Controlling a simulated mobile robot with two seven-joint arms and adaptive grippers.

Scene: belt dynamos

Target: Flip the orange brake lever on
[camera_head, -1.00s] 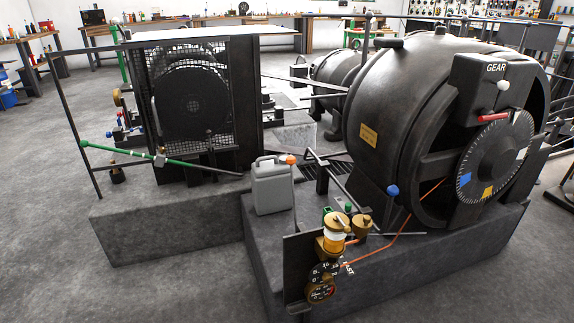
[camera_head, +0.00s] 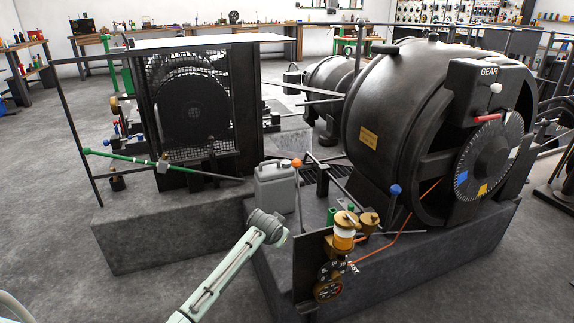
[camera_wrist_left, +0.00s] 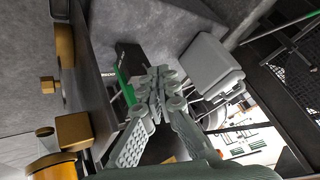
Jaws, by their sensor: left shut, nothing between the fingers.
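The brake lever's orange knob (camera_head: 297,163) tops a thin upright rod beside the grey jerry can (camera_head: 274,188). In the head view my left arm reaches in from the lower left, and its visible end is below the can and left of the gauge panel. Its fingers cannot be made out there. In the left wrist view my left gripper (camera_wrist_left: 158,96) is shut and empty, with the can (camera_wrist_left: 208,66) beyond it to the right. I cannot pick out the orange knob there. My right gripper is not in view.
A brass and amber oiler (camera_head: 343,238) sits on the dark gauge panel (camera_head: 308,262), close to my arm's right. A blue-knobbed lever (camera_head: 395,190) stands farther right. The big black machine (camera_head: 405,115) fills the right. Open floor lies at the lower left.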

